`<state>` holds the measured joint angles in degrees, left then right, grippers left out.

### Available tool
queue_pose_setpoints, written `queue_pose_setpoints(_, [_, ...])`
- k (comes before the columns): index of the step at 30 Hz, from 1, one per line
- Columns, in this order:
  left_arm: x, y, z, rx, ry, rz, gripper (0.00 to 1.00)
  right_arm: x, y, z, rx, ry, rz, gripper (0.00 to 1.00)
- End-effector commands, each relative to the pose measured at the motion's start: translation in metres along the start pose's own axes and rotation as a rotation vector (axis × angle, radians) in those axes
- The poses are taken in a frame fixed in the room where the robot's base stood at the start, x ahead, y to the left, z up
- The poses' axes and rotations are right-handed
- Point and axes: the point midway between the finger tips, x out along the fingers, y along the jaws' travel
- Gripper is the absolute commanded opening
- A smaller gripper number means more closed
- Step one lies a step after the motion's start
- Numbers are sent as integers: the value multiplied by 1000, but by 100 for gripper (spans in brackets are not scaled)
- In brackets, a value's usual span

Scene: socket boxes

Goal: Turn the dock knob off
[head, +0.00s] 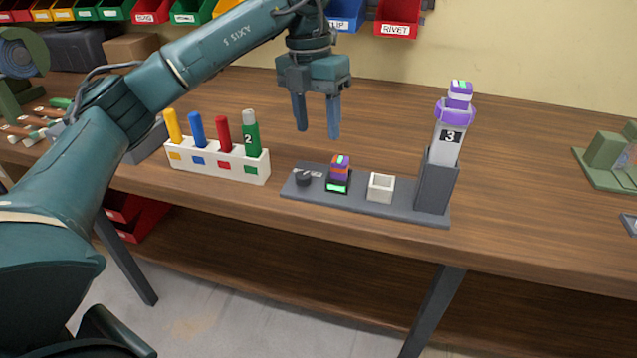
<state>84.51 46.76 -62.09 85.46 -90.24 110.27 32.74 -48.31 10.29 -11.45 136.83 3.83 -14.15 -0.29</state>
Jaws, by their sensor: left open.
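The dock (405,211) is a flat dark grey plate on the wooden table. Its small black knob (303,178) sits at the plate's left end, beside a small pale label. Right of the knob, a purple and orange block (340,167) sits in a dark socket with a lit green front. A white, empty-looking square socket (380,187) comes after it. A grey holder at the right end holds a tube marked 3 (447,143) with a purple collar and a striped cap. My left gripper (317,134) is open and empty, pointing down, above and behind the knob and block. My right gripper is out of view.
A white rack (217,164) with yellow, blue, red and green cylinders stands left of the dock. Coloured bins (397,20) hang along the back. A green fixture (608,158) stands at the right. The table between dock and fixture is clear.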

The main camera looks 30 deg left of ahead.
Motion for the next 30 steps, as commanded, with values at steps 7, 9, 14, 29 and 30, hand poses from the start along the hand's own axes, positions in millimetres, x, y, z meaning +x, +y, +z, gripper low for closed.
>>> queue_pose_setpoints(7, [-15, 32, -6, -82, -6, 114, 50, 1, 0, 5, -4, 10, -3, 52])
queue_pose_setpoints(9, [-5, 33, -6, -81, -3, 113, 50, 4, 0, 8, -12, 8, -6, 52])
queue_pose_setpoints(14, [28, 36, -6, -78, -2, 111, 50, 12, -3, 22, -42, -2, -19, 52])
queue_pose_setpoints(29, [104, 44, -6, -78, -5, 110, 50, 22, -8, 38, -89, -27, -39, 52])
queue_pose_setpoints(30, [106, 44, -6, -78, -5, 110, 50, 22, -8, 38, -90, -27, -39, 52])
